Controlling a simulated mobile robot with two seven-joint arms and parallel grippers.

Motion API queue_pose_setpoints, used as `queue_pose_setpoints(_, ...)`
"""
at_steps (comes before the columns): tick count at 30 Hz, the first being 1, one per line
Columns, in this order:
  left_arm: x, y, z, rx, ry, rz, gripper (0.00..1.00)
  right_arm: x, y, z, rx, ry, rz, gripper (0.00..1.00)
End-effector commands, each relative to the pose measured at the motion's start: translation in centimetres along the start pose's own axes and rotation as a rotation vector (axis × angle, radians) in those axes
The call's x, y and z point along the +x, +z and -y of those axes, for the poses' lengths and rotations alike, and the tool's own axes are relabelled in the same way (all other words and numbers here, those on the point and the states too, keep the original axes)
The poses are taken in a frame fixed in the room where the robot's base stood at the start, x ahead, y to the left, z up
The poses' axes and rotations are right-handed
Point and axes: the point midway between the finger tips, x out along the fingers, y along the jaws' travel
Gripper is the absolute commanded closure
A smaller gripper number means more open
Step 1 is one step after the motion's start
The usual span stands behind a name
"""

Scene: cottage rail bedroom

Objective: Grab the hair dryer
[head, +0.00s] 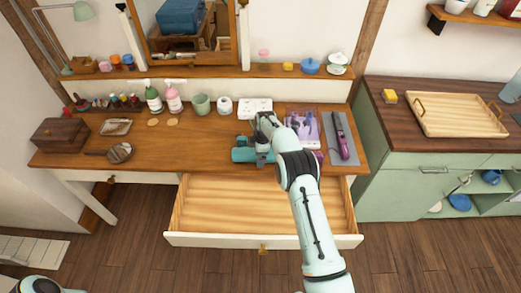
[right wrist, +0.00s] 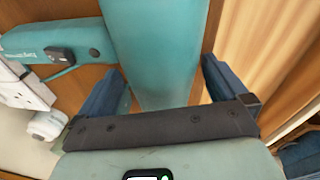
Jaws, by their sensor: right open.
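The teal hair dryer (head: 243,155) lies on the wooden dressing table (head: 75,150), near its front edge above the open drawer. My right gripper (head: 263,150) is over the dryer and partly hides it. In the right wrist view, the dryer's thick teal body (right wrist: 150,45) runs between the two blue fingers of my open right gripper (right wrist: 163,85). A gap shows beside the right finger, and I cannot tell whether the left one touches. The dryer's handle (right wrist: 35,42), with a dark switch, extends to the left. My left gripper is not in view.
The empty drawer (head: 260,207) is pulled out below. A white outlet strip (head: 254,106) stands behind the dryer. A clear purple organizer (head: 303,118) and a purple styling tool on a grey mat (head: 331,134) lie to the right. The tabletop left of the dryer is mostly clear.

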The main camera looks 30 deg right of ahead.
Motion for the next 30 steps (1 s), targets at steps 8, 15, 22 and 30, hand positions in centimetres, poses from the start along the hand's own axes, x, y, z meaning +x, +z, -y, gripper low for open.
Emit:
queue_pose_setpoints(8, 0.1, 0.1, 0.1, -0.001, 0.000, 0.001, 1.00, 0.1, 0.1, 0.1, 0.001, -0.001, 0.000, 0.33)
queue_pose_setpoints(15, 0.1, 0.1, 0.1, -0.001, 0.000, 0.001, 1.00, 0.0, 0.0, 0.1, 0.000, -0.001, 0.000, 0.74)
queue_pose_setpoints(22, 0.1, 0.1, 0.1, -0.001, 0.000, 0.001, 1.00, -0.1, 0.0, 0.0, 0.000, 0.002, 0.000, 0.74)
queue_pose_setpoints(30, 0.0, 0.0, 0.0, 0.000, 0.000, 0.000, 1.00, -3.3, -0.3, -0.6, 0.000, 0.007, -0.002, 0.74)
